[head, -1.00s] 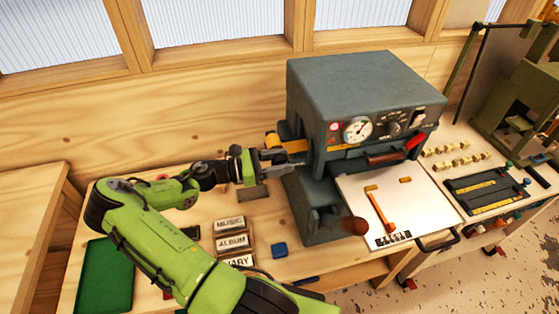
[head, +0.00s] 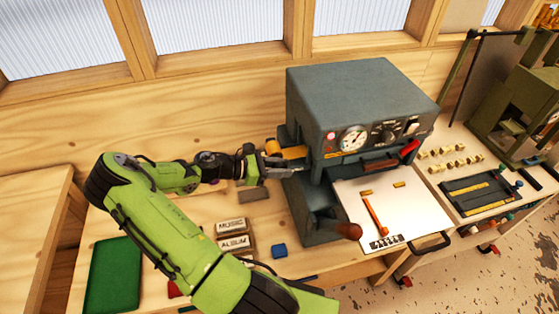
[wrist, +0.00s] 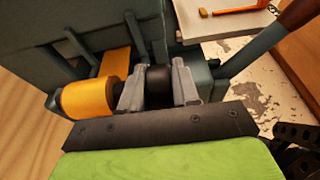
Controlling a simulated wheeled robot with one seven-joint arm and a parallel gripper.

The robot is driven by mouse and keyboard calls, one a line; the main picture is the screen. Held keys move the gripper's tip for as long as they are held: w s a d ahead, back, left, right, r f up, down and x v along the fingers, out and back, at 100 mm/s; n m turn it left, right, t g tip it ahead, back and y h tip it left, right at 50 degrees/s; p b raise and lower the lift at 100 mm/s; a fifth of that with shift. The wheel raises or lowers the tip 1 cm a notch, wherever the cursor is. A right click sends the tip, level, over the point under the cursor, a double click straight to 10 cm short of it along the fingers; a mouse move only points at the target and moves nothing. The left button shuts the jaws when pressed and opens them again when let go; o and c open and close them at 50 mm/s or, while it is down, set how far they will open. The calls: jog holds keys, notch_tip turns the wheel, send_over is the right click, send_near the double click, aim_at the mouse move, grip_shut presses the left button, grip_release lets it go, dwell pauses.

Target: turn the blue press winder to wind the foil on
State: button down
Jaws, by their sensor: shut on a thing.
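The blue-grey press (head: 355,90) stands on the bench. A gold foil roll (head: 271,147) sits at its left side, with a gold foil strip (head: 294,152) running from it into the press. In the wrist view the foil roll (wrist: 90,98) lies just left of my fingers. My gripper (wrist: 158,85) is shut on the dark winder knob (wrist: 158,77), one grey finger on each side. In the head view my gripper (head: 276,168) reaches the press's left side from the left, and the knob is hidden there.
A brown-knobbed lever (head: 348,230) sticks out at the press's front. A white plate (head: 400,215) lies in front. Lettered blocks (head: 233,242), a small blue block (head: 279,250) and a green tray (head: 115,273) lie on the bench below my arm.

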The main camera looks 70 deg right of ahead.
jog(key=t, duration=0.1)
jog(key=t+y, duration=0.1)
jog(key=shift+s+d+r+t+y, duration=0.1)
jog(key=shift+s+t+y, duration=0.05)
jog(key=shift+t+y, duration=0.15)
jog(key=shift+s+t+y, duration=0.1)
jog(key=shift+t+y, duration=0.9)
jog(key=shift+t, duration=0.7)
jog(key=c, duration=0.9)
grip_release()
jog(key=shift+f, duration=0.2)
jog(key=v, duration=1.5)
jog(key=shift+r, duration=0.55)
